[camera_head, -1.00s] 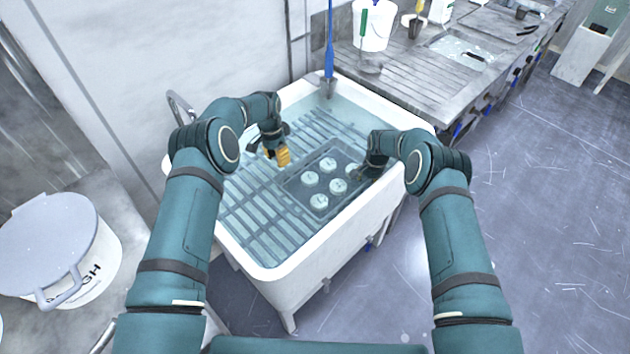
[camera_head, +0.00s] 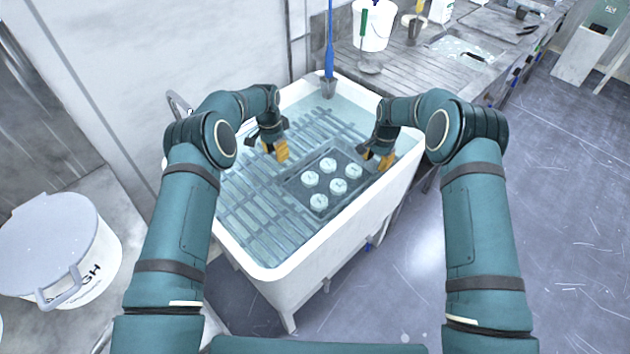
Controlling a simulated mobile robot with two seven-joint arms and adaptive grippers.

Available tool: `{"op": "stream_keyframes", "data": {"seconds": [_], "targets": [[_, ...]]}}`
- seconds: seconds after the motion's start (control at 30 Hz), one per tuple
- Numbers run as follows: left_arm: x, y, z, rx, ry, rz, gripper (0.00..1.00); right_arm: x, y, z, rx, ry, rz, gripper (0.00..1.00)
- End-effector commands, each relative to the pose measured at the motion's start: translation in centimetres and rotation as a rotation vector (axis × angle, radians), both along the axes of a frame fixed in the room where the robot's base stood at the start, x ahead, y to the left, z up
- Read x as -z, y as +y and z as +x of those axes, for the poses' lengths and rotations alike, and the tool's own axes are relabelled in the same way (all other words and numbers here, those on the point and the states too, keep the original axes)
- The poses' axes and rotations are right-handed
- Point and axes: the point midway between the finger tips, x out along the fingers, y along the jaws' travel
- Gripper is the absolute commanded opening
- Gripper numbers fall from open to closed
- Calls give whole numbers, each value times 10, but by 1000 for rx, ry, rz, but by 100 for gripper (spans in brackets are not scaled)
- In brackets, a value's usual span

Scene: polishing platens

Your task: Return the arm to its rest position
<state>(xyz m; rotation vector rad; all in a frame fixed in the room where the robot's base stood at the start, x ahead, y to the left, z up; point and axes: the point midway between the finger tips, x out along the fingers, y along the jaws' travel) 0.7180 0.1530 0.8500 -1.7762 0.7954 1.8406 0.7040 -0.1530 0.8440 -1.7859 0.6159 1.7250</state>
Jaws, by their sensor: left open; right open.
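My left gripper (camera_head: 274,148) is open and empty, with yellow fingertips, above the slatted rack at the left side of the white sink. My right gripper (camera_head: 378,160) is open and empty, its yellow fingertips above the right edge of the dark tray (camera_head: 296,184). The tray lies in the sink and holds several round pale platens, one of them a platen (camera_head: 318,201) at the tray's near end. Both arms reach in from the bottom of the view, with raised elbows.
The white sink (camera_head: 283,270) has a raised rim around the metal slats (camera_head: 262,222). A blue-handled tool (camera_head: 329,50) stands at its far corner. A lidded white bucket (camera_head: 60,245) is at the left. A counter with a white bucket (camera_head: 371,28) lies behind; open floor is at right.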

Motion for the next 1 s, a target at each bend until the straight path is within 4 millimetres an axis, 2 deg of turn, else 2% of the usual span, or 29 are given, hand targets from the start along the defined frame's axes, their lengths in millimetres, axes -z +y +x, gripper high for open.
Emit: {"op": "stream_keyframes", "data": {"seconds": [0.13, 0.7, 0.87, 1.0], "targets": [[0, 0, 0, 0, 0, 0, 34, -7, -1, -1, 0, 0, 0, 34], [-3, 0, 0, 0, 0, 0, 34, -10, 0, -1, 0, 0, 0, 34], [-24, 0, 0, 0, 0, 0, 34, -31, 0, 0, 0, 0, 0, 34], [-58, 0, 0, 0, 0, 0, 34, -65, 0, 0, 0, -1, 1, 34]]}}
